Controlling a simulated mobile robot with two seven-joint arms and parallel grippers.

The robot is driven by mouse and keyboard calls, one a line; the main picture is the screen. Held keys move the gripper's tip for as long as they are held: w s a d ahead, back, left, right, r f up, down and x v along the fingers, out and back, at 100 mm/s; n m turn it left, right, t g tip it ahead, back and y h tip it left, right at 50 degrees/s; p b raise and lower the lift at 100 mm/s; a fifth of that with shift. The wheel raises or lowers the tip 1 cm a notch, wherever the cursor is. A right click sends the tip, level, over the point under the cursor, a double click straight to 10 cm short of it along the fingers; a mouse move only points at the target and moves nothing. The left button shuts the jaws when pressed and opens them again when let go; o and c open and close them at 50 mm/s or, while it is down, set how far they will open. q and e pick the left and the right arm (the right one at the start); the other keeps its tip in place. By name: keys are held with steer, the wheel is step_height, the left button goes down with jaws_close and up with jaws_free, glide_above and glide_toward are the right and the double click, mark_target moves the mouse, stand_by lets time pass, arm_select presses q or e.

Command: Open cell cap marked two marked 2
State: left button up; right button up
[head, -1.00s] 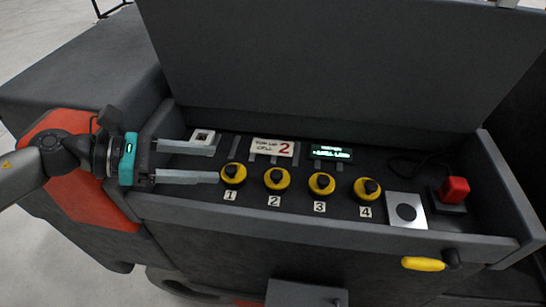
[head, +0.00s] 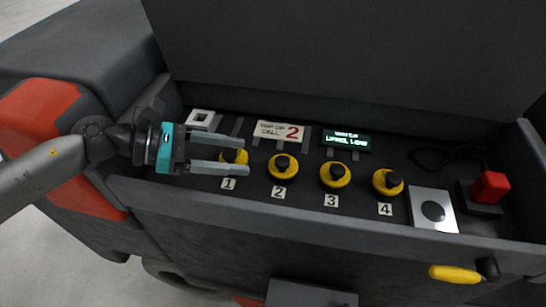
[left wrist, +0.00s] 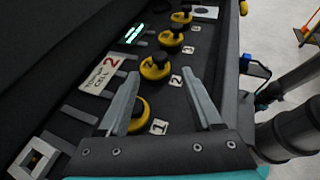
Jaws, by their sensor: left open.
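The cell cap marked 2 (head: 283,167) is a yellow ring with a black knob, second from the left in a row of caps, with its "2" label (head: 278,192) in front. It also shows in the left wrist view (left wrist: 155,66), beyond the fingertips. My left gripper (head: 248,157) is open and empty, with its fingers over and beside the cell cap marked 1 (head: 234,156), left of cap 2 and apart from it. In the left wrist view cap 1 (left wrist: 139,114) lies between the fingers, partly hidden. My right gripper is not in view.
Caps 3 (head: 335,175) and 4 (head: 387,182) continue the row to the right. A sign reading "top up cell 2" (head: 279,131) and a lit display (head: 346,140) stand behind. A red button (head: 489,187) is at the right. A raised lid (head: 340,60) and the tray's front wall (head: 330,222) bound the space.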

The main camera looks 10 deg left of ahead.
mark_target(279, 161)
arm_select(q)
steer(key=p+x, duration=0.1)
steer(key=x, duration=0.7)
steer(key=shift+d, duration=0.15)
jaws_close()
stand_by(0.3)
